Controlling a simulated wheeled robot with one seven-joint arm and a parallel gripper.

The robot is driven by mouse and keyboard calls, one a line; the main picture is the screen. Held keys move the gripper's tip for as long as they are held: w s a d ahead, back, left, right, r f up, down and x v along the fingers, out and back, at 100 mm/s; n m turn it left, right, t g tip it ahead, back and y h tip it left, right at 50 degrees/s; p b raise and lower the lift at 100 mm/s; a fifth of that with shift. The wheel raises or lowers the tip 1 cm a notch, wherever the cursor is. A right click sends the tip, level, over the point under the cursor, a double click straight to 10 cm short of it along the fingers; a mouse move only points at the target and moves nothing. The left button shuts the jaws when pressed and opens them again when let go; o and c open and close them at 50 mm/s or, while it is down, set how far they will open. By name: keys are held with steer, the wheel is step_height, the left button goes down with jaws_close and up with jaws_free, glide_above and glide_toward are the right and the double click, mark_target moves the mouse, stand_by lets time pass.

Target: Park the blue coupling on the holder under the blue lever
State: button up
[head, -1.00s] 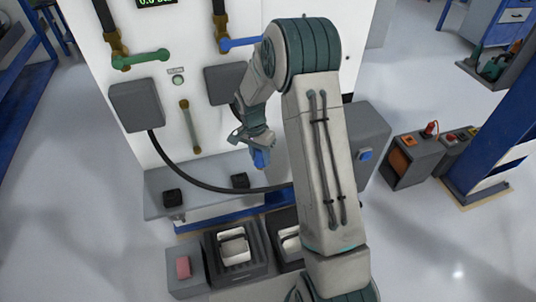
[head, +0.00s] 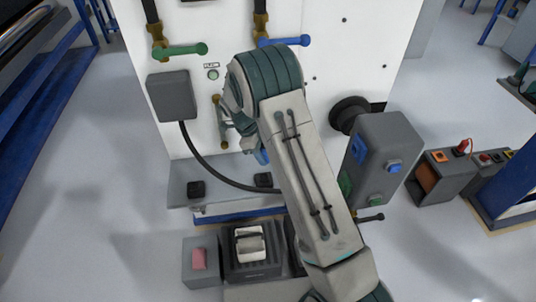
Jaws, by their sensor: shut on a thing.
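The blue lever (head: 286,42) sits on the white panel at the upper middle, with the green lever (head: 182,50) to its left. Two small black blocks stand on the grey shelf below; the right one (head: 263,180) is roughly under the blue lever and looks like its holder. My gripper (head: 257,148) is in front of the panel, mostly hidden behind my own arm. It is shut on the blue coupling (head: 262,157), of which only a small blue part shows just above the right block. I cannot tell whether the coupling touches the block.
A black hose (head: 205,163) runs from a grey box (head: 171,96) on the panel to behind my arm. A grey button box (head: 388,150) stands to the right of my arm. A black tray (head: 252,268) and a grey block with a pink piece (head: 199,259) are in front.

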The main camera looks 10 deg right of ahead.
steer(key=shift+f, duration=3.8)
steer(key=shift+b, duration=1.2)
steer(key=shift+a+f+b, duration=0.1)
steer(key=shift+f+b, duration=0.45)
steer(key=o, duration=1.2)
steer(key=shift+c, duration=0.2)
